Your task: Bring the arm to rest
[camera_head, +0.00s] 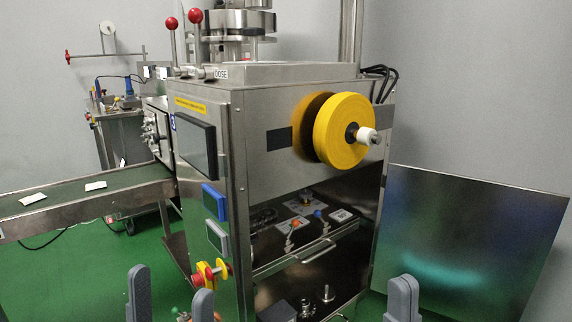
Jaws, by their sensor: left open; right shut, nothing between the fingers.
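My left gripper (171,283) shows at the bottom edge, left of the middle. Its two grey fingers stand upright and apart with nothing between them, so it is open. My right gripper (403,293) shows at the bottom edge, right of the middle. Its grey fingers are together, shut on nothing. Both grippers are in front of the steel packing machine (270,97), and I see no contact with it. My arms behind the fingers are out of the picture.
The machine carries a yellow reel (340,132), red-knobbed levers (196,16) and a red stop button (199,279). Its lower front is open. A conveyor (67,197) with white packets runs left. A steel door panel (468,245) stands right. Green floor (60,285) shows at left.

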